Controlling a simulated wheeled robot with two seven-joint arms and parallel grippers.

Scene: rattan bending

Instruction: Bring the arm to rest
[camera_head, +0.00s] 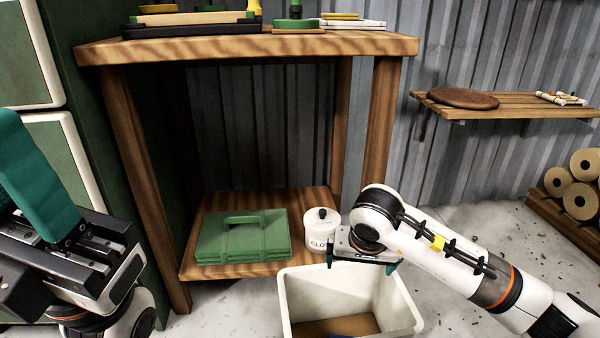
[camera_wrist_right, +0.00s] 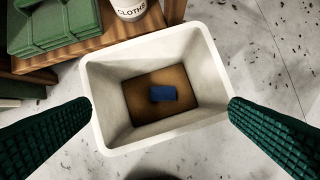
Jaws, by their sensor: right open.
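My right gripper (camera_head: 360,262) hangs over the white bin (camera_head: 411,312) with its jaws apart and nothing between them. In the right wrist view its two green ribbed fingers stand wide at either side of the bin (camera_wrist_right: 205,62). A small blue block (camera_wrist_right: 163,93) lies on the bin's brown floor, well below the fingers. My left gripper (camera_head: 50,205) is at the left edge of the head view, with a large teal finger raised; its opening cannot be made out.
A wooden workbench (camera_head: 250,47) stands behind the bin. Its lower shelf (camera_head: 190,262) holds a green case (camera_head: 240,240) and a white cloths canister (camera_head: 318,228) close to my right gripper. A wall shelf (camera_head: 510,105) and rolls (camera_head: 580,200) are at the right, with open floor before them.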

